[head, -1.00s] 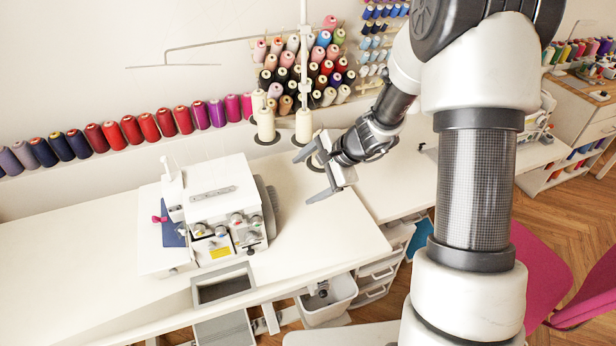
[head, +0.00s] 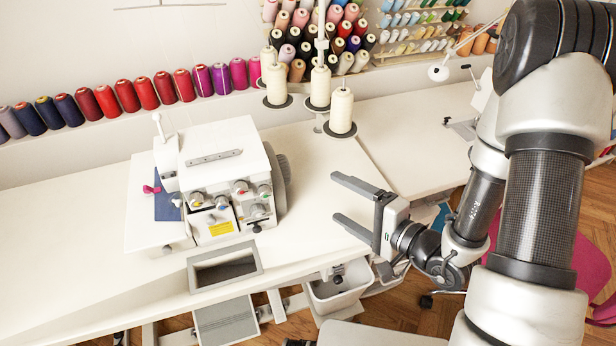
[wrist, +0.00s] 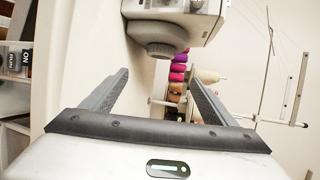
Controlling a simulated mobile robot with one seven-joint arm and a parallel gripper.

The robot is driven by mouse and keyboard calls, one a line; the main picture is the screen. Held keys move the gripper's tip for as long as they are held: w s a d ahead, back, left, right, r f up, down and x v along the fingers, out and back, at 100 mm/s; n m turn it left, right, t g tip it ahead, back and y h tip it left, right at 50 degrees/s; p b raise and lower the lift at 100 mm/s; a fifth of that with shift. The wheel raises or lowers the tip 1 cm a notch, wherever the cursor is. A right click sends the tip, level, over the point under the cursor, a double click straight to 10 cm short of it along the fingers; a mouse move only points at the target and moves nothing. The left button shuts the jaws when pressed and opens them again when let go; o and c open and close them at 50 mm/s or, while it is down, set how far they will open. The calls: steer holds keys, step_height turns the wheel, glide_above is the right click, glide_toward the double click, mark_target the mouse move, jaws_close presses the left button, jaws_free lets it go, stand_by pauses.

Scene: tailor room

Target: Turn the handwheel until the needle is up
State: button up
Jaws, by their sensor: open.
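The white sewing machine (head: 222,172) stands on the white table, with coloured dials on its front. Its grey handwheel (head: 279,179) is on its right side. In the wrist view the handwheel (wrist: 160,40) shows below the machine body (wrist: 180,12), ahead of my fingers and apart from them. My gripper (head: 345,203) is open and empty, right of the handwheel, with its fingers pointing left toward it. It also shows in the wrist view (wrist: 158,88). The needle cannot be made out in either view.
Cream thread cones (head: 341,110) on a stand are behind my gripper. A row of thread spools (head: 165,86) lines the back ledge. A white bin (head: 338,288) hangs below the table's front edge. The tabletop between machine and gripper is clear.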

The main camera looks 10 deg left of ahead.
mark_target(283, 170)
steer(key=b+x, duration=0.2)
steer(key=b, duration=0.1)
steer(key=b+x, duration=0.1)
steer(key=b, duration=0.2)
steer(key=b+x, duration=0.2)
steer(key=b, duration=0.1)
steer(key=shift+w+a+f+b, duration=0.1)
steer(key=shift+a+f+b, duration=0.15)
steer(key=shift+f+b, duration=0.15)
steer(key=x, duration=0.7)
steer(key=r+x, duration=0.1)
steer(key=x, duration=0.3)
steer(key=shift+w+a+f+b, duration=0.15)
steer(key=shift+w+a+b, duration=0.15)
steer(key=shift+b, duration=0.1)
steer(key=c, duration=1)
steer(key=shift+c, duration=0.2)
steer(key=shift+r+p, duration=0.2)
steer(key=shift+p, duration=0.15)
